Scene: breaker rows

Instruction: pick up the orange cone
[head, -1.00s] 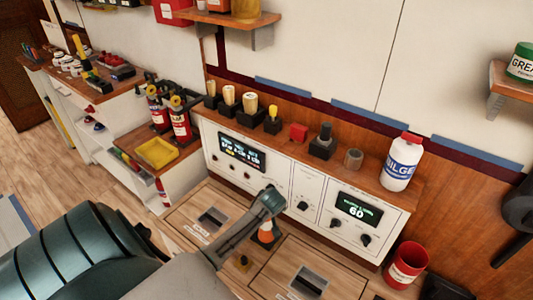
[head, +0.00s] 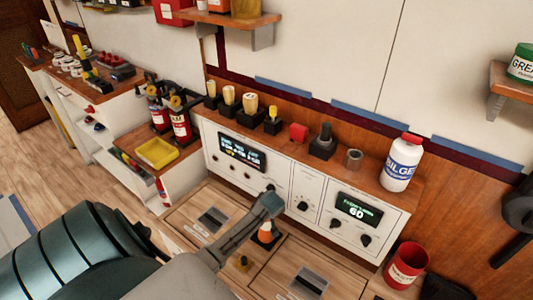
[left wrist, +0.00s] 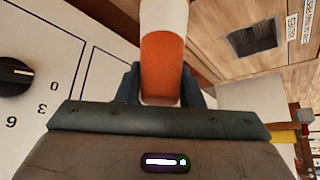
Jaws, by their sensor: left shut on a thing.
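The orange cone (head: 265,234) with a white band stands below the front of the white control panel, beside the wooden hatch lids. My left gripper (head: 270,212) reaches down to it from above in the head view. In the left wrist view the cone (left wrist: 163,65) sits between the two dark fingers of my left gripper (left wrist: 161,85), which are shut on its sides. In the head view the fingers are mostly hidden behind the wrist, and I cannot tell whether the cone touches the surface below. My right gripper is not in view.
The white control panel (head: 275,172) with knobs and displays stands just behind the cone. A small dark-based knob (head: 242,263) is close by on the left. A red cup (head: 406,265) stands to the right, and a white bottle (head: 400,165) is on the shelf above.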

